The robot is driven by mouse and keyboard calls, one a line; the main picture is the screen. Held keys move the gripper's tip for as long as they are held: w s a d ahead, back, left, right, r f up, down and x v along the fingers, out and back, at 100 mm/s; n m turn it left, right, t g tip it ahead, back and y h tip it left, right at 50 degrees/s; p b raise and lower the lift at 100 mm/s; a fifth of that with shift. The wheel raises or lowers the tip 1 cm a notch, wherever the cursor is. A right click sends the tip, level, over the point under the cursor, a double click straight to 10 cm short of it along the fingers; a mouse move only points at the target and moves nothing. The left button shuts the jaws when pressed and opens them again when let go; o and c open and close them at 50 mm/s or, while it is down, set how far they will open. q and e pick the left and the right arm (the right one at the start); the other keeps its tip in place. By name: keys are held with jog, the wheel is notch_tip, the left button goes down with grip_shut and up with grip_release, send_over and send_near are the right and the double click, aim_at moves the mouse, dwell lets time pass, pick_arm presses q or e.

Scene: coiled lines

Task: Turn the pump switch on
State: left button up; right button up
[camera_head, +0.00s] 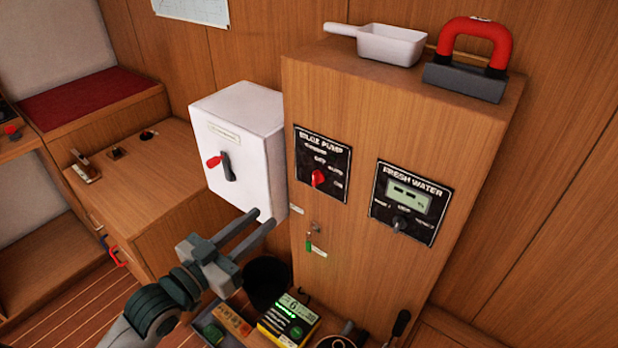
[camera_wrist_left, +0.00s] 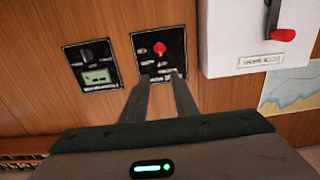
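The black bilge pump panel (camera_head: 322,152) is on the front of the wooden cabinet and carries a red rotary knob (camera_head: 318,178). Small position labels surround the knob; its exact setting is hard to read. My left gripper (camera_head: 262,219) is below and left of the panel, apart from it, with two fingers spread and nothing between them. In the left wrist view, which looks upside down, the fingers (camera_wrist_left: 160,77) point at the panel (camera_wrist_left: 176,38), and the red knob (camera_wrist_left: 160,48) shows just beyond the fingertips. My right gripper is not in view.
A fresh water panel (camera_head: 410,202) is right of the bilge panel. A white box (camera_head: 248,130) with a red-tipped lever (camera_head: 220,165) juts out on the left. A key with a green tag (camera_head: 308,246) hangs below.

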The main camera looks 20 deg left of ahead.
aim_at(313, 175)
pick_arm(q)
jog(key=shift+p+x, duration=2.6)
jog(key=shift+x, duration=6.1)
jog(key=shift+a+f, duration=0.1)
jog(key=shift+c, duration=0.7)
jog(key=c, duration=0.5)
grip_shut()
